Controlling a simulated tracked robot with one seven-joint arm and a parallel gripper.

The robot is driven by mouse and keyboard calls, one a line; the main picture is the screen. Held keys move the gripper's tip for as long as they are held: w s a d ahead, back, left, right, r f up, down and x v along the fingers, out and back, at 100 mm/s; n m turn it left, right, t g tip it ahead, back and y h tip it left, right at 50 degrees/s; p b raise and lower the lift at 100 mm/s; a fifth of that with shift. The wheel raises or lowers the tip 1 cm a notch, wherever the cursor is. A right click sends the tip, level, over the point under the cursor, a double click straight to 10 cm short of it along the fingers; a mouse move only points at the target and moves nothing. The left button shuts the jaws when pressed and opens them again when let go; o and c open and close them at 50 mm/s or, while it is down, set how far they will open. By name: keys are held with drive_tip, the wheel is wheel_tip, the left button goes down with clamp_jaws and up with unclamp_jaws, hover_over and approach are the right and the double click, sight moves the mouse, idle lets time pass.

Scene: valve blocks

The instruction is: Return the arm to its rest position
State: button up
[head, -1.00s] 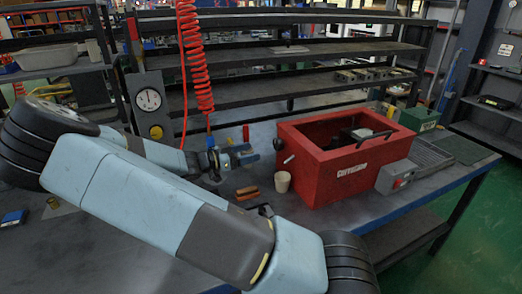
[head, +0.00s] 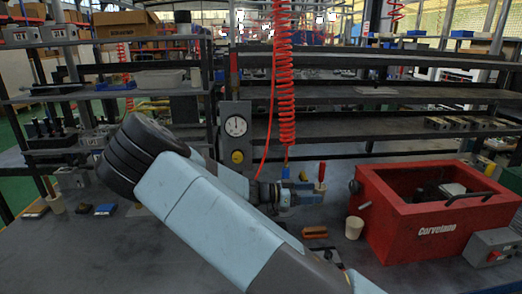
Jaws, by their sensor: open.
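My light blue arm (head: 205,205) crosses the lower middle of the head view, from a black ribbed joint (head: 135,157) at upper left down to the bottom edge. The forearm runs behind this link to the wrist. My gripper (head: 311,194) shows small beyond the link, above the bench and pointing right toward the red box. It is open, with nothing seen between its fingers. Its finger detail is hard to make out.
A red box (head: 398,242) stands on the bench at right, with a grey switch box (head: 493,248) beside it. A pale cup (head: 353,228) and an orange-brown block (head: 315,232) lie near the gripper. A red coiled hose (head: 286,85) hangs behind it. The bench at lower left is clear.

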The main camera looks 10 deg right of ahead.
drive_tip(key=s+d+n+g+y, duration=0.3)
drive_tip(key=s+d+y, duration=0.1)
drive_tip(key=s+y, duration=0.2)
drive_tip(key=s+a+r+n+t+y, duration=0.2)
drive_tip(key=s+r+n+t+y, duration=0.2)
drive_tip(key=s+r+n, duration=0.3)
drive_tip(key=s+a+r+n+t+y, duration=0.2)
drive_tip(key=s+r+n+t+y, duration=0.3)
drive_tip(key=s+r, duration=1)
drive_tip(key=shift+s+r+n+y, duration=0.15)
drive_tip(key=shift+r+n+y, duration=0.4)
drive_tip(key=shift+n+y, duration=0.65)
drive_tip(key=shift+c, duration=0.2)
